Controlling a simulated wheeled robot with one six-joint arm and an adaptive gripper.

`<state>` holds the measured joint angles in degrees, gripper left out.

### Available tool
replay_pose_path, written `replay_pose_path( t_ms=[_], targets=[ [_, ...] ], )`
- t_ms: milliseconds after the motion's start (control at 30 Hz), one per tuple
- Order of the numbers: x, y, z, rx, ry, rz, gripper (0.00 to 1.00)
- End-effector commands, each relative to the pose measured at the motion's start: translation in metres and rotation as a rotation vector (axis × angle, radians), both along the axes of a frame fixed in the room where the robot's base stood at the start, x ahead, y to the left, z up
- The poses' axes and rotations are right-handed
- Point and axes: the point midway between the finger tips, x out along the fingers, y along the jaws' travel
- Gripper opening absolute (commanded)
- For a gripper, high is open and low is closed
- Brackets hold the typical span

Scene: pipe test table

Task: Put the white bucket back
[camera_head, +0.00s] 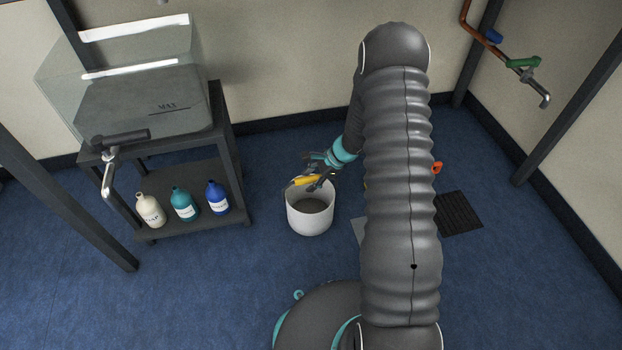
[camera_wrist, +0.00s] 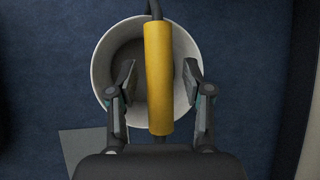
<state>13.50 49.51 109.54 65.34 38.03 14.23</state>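The white bucket (camera_head: 310,217) stands upright on the blue floor, right of the shelf stand. Its yellow handle grip (camera_head: 305,180) is raised above the rim. In the wrist view the bucket (camera_wrist: 101,72) is seen from above, with the yellow grip (camera_wrist: 159,105) crossing its opening. My gripper (camera_head: 314,173) is at the handle, above the bucket's far side. In the wrist view my gripper (camera_wrist: 160,66) is open, one finger on each side of the yellow grip, with a visible gap on both sides. The inside of the bucket looks grey and dark.
A dark stand (camera_head: 185,187) at left holds a clear tank (camera_head: 140,100) with a tap, and white, teal and blue bottles below. A light grey square (camera_head: 359,231) and a dark grate (camera_head: 459,213) lie on the floor. A pipe tap (camera_head: 540,90) is at upper right.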

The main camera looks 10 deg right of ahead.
Motion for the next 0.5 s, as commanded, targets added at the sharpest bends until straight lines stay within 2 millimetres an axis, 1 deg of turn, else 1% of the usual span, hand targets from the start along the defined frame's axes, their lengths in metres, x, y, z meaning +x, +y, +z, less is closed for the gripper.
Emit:
replay_pose_path(
  t_ms=[167,233,367,500],
  targets=[
    [0.0,0.0,0.005,0.0,0.0,0.0,0.5],
    [-0.001,-0.004,0.01,0.0,-0.002,-0.001,0.5],
    [-0.004,-0.017,0.029,-0.002,-0.003,-0.002,0.5],
    [-0.009,-0.032,0.053,-0.001,-0.003,-0.002,0.5]
  ],
)
